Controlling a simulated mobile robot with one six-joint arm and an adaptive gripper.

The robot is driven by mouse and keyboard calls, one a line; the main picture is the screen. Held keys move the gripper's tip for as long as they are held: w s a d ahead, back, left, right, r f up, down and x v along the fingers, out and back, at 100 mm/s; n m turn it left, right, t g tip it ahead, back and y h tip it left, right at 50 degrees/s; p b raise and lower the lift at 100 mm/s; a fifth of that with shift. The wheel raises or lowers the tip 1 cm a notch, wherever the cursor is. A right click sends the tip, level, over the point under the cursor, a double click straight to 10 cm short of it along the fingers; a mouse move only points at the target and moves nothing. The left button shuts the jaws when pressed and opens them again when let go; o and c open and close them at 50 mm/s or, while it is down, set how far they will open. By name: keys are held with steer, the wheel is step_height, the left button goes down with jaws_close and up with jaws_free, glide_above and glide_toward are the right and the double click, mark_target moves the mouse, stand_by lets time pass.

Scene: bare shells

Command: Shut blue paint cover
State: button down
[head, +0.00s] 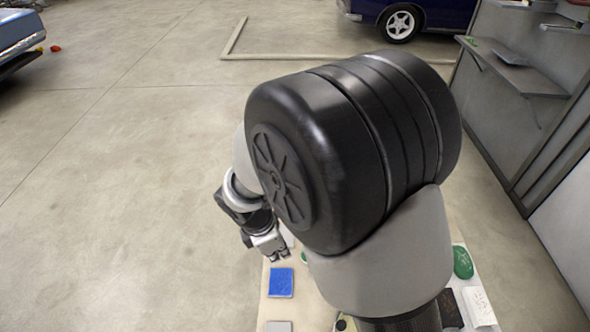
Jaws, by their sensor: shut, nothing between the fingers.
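A flat blue square piece (281,282), which looks like the blue paint cover, lies on the pale table (307,305) at the bottom of the head view. I cannot tell from here whether it is open or closed. My gripper (283,257) is shut and empty, just above the blue piece in the picture. It appears apart from it. My large arm joint hides most of the table to the right.
A green round item (462,262), a white item (479,306) and a dark item (448,307) lie at the table's right side. A grey piece (279,326) shows at the bottom edge.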

steer(key=w+d+f+b, duration=0.1)
steer(key=d+f+b, duration=0.1)
steer(key=f, duration=0.3)
steer(key=w+d+f+n+b, duration=0.1)
steer(key=w+d+f, duration=0.1)
steer(key=f, duration=0.4)
steer(key=shift+d+f+b, duration=0.3)
steer(key=shift+d+b, duration=0.05)
steer(key=d, duration=0.7)
steer(key=shift+s+d, duration=0.2)
steer(key=shift+d, duration=0.15)
steer(key=shift+a, duration=0.1)
